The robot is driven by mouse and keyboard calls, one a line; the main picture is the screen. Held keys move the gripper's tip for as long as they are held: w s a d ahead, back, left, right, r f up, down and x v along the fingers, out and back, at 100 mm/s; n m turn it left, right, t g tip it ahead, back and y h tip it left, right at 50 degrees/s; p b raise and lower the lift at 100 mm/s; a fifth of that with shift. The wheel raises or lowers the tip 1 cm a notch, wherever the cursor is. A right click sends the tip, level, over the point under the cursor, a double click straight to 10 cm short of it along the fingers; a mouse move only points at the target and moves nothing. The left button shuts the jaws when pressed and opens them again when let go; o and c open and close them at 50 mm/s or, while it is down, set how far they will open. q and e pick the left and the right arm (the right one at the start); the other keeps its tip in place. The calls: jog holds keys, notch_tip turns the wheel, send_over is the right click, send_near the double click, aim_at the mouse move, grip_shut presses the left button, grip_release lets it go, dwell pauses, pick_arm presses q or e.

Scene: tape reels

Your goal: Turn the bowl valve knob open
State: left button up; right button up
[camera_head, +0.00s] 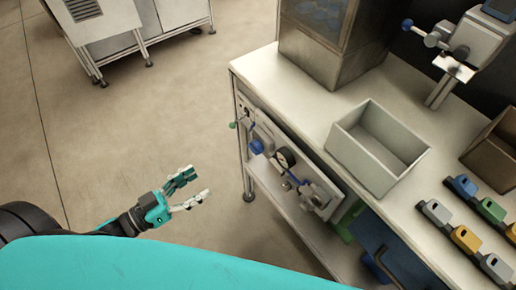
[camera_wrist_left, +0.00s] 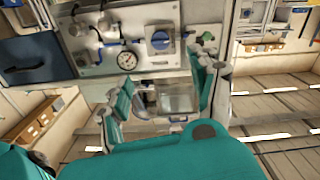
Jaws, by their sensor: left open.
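A grey valve panel with a round gauge (camera_head: 285,158) is on the bench's front side, below its top. The panel carries a blue knob (camera_head: 256,146) and a small green knob (camera_head: 233,125) at its left end. In the left wrist view, the blue knob (camera_wrist_left: 161,40) sits right of the gauge (camera_wrist_left: 127,60). No readable label tells me which is the bowl valve knob. A clear bowl-like container (camera_wrist_left: 172,98) shows below the panel. My left gripper (camera_head: 201,182) is open and empty, over the floor left of the panel and apart from it. My right gripper is out of view.
The bench top (camera_head: 265,70) holds an open grey bin (camera_head: 345,142), a boxy machine (camera_head: 320,50) and several coloured blocks at right. A bench leg (camera_head: 246,180) stands near my left gripper.

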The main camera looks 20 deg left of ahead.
pick_arm(q)
jog(key=p, duration=0.1)
send_near(251, 150)
jog(key=x, duration=1)
jog(key=shift+r, duration=0.1)
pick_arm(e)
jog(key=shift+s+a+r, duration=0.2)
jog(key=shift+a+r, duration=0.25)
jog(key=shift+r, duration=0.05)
pick_arm(q)
jog(key=shift+s, duration=0.1)
jog(key=c, duration=0.9)
jog(key=shift+c, duration=1.4)
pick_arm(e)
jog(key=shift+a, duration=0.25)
